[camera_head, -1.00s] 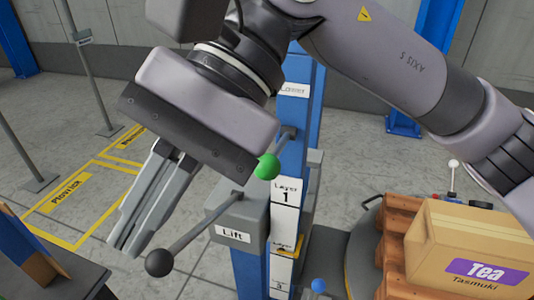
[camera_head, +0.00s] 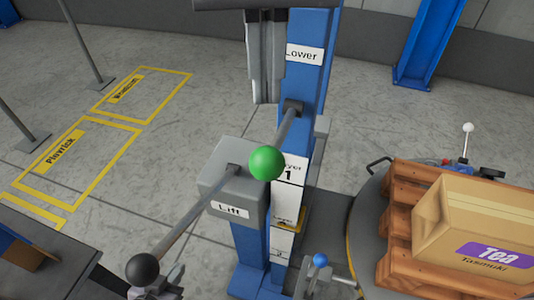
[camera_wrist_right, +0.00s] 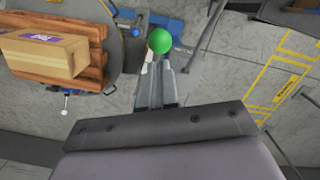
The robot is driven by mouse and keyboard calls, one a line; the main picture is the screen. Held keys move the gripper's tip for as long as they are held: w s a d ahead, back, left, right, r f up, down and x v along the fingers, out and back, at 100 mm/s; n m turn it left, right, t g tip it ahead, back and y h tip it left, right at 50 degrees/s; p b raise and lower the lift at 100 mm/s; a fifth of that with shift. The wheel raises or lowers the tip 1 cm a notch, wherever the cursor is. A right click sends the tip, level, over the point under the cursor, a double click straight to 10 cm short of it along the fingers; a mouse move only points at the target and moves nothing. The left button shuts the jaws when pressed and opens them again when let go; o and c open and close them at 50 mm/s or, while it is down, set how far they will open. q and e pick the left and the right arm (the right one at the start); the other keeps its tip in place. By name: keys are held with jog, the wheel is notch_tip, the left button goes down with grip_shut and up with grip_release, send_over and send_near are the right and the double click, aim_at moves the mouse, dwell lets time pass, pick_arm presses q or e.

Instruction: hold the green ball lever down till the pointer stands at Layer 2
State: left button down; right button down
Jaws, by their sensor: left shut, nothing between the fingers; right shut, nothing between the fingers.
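The green ball (camera_head: 266,163) is on the end of a lever that comes from the blue post (camera_head: 312,90) below a "Lower" sign. My right gripper (camera_head: 265,99) is shut and empty, pointing down above the ball. In the right wrist view the green ball (camera_wrist_right: 159,41) shows just past the fingertips (camera_wrist_right: 157,62); I cannot tell if they touch. A yellow pointer (camera_head: 297,221) stands below the Layer 1 panel (camera_head: 290,176), at the panel beneath, whose text is unclear. My left gripper (camera_head: 166,284) is shut, partly in view at the bottom edge.
A black ball lever (camera_head: 142,269) on the "Lift" box (camera_head: 240,192) reaches toward my left gripper. A pallet (camera_head: 403,215) with a Tea carton (camera_head: 480,232) stands on a turntable at the right. A small blue knob (camera_head: 320,260) is low in front of the post.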

aim_at(267, 147)
jog(key=shift+f, duration=0.1)
jog(key=shift+f+b, duration=0.35)
jog(key=shift+f, duration=0.45)
jog(key=f+b, duration=0.4)
jog(key=f, duration=0.1)
jog(key=shift+s+f, duration=0.15)
jog(key=shift+s, duration=0.15)
